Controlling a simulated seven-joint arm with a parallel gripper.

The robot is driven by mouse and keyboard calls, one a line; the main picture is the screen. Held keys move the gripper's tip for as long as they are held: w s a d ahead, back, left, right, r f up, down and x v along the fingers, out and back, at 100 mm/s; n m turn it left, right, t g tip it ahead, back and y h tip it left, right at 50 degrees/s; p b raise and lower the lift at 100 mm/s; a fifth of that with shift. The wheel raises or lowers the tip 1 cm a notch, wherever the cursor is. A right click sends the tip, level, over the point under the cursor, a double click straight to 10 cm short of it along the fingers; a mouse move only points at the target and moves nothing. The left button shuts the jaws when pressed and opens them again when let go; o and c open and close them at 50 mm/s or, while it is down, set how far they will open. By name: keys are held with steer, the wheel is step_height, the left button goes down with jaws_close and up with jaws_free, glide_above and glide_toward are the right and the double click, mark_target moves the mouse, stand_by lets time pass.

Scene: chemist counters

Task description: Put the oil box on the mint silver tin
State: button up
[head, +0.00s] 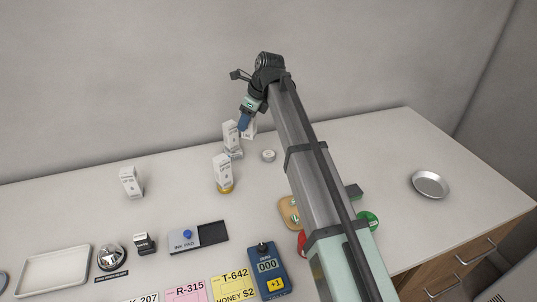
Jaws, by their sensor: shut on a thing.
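My gripper (243,125), with blue fingers, is shut on a white box (251,131) at the back of the counter. The fingers partly hide this box, and its label is too small to read, so I cannot confirm it is the oil box. A small round silver tin (268,155), likely the mint silver tin, lies to the right of and below the held box in the picture, with nothing on it. Another white box (230,134) stands upright just left of the fingers, apparently on a pale base.
A white box (222,168) stands on a gold tin (226,189) in front. Another white box (130,182) stands at left. An ink pad (186,238), bell (111,257), tray (55,270) and blue counter device (268,272) occupy the front. A metal dish (430,184) lies right.

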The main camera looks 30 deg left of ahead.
steer(key=w+d+m, duration=0.1)
steer(key=w+d, duration=0.3)
steer(key=w, duration=0.1)
glide_above(267, 153)
steer(key=shift+t, duration=0.3)
steer(key=shift+f, duration=4.8)
steer(key=shift+f, duration=0.15)
steer(key=o, duration=1.1)
steer(key=shift+c, duration=0.2)
steer(key=v, duration=1.2)
steer(key=shift+r, duration=0.25)
steer(key=shift+o, duration=0.4)
